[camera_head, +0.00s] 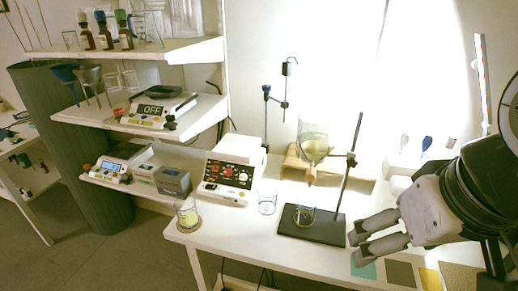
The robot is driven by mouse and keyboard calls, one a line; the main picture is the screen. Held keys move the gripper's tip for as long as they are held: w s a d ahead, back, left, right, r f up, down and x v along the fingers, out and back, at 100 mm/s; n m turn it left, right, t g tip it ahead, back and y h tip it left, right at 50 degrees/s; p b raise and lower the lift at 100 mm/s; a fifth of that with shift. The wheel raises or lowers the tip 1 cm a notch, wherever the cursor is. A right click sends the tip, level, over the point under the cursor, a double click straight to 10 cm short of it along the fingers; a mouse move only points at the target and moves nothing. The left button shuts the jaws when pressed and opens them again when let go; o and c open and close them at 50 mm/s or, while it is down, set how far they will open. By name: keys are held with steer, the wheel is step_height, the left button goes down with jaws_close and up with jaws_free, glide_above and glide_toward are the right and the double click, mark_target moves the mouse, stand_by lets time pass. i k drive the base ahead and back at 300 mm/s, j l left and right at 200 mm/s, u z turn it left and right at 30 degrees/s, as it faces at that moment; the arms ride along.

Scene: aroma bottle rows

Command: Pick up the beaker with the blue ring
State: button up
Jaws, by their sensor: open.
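Several glass beakers stand on the white bench. One clear beaker (267,203) stands in front of the white control box and looks empty. Another beaker (304,216) stands on the dark base of the stand and has a yellowish tint low down. A third beaker (187,212) with pale yellow contents stands on a round cork coaster at the bench's left corner. I cannot make out a blue ring on any of them at this size. My gripper (356,238) is open and empty, right of the stand base, pointing left and apart from the beakers.
The stand base (326,231) carries an upright rod beside a hanging glass funnel (313,145). A white control box (229,177) stands at left. Coloured mats, including a teal mat (363,267), lie at the front right. Shelves with bottles and scales are at left.

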mark_target(186, 206)
steer(key=l+u, duration=0.6)
steer(key=u, duration=0.2)
steer(key=l+u, duration=0.35)
